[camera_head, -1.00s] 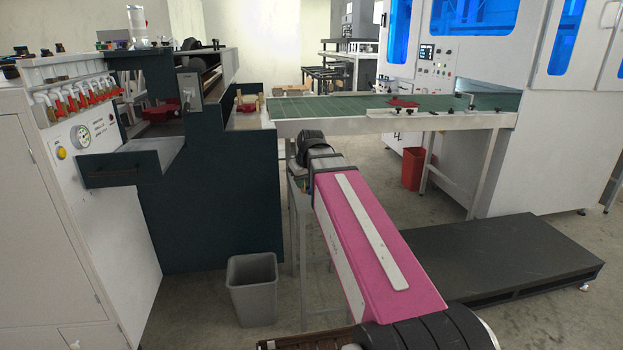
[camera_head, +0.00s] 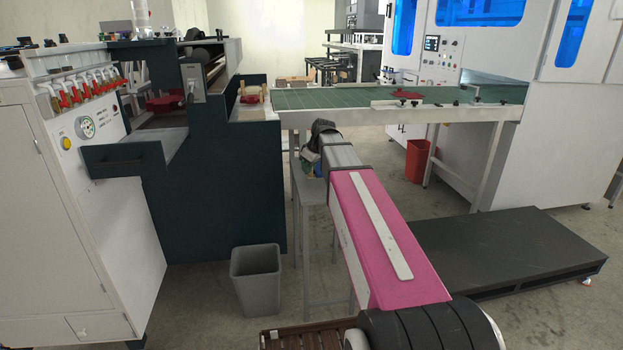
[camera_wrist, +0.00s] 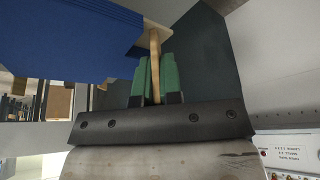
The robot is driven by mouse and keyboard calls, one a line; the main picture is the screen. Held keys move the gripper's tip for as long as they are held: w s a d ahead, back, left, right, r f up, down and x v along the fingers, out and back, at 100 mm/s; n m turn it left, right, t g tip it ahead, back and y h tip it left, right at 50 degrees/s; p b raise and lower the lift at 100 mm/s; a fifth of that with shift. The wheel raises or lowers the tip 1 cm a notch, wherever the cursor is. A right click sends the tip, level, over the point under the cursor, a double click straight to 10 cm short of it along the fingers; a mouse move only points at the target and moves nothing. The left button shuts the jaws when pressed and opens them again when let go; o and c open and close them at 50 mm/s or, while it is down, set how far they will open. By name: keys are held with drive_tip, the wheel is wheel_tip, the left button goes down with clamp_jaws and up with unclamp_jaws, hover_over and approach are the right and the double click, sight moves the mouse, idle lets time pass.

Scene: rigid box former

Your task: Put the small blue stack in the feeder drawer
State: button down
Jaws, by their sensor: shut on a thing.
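The blue stack (camera_wrist: 65,45) fills the upper left of the wrist view, with a tan wooden edge beside it. My gripper (camera_wrist: 157,72) has green fingertips closed on a thin tan strip that seems joined to the stack. In the head view my gripper (camera_head: 309,168) is small, mostly hidden behind my wrist, at the end of my outstretched pink arm, low by the conveyor's left end. The feeder drawer appears to be the dark tray with a handled front (camera_head: 125,160) sticking out of the left machine.
A green conveyor (camera_head: 340,97) runs across the back. A grey bin (camera_head: 256,275) stands on the floor below, a red bin (camera_head: 417,160) farther back. A low black platform (camera_head: 510,250) lies at right.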

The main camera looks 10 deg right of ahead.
sight(311, 177)
drive_tip(key=shift+w+d+f, duration=0.35)
drive_tip(key=shift+d+f, duration=0.05)
drive_tip(key=shift+d, duration=0.2)
drive_tip(key=shift+f, duration=2)
drive_tip(key=c, duration=1.3)
unclamp_jaws()
drive_tip(key=shift+f, duration=0.15)
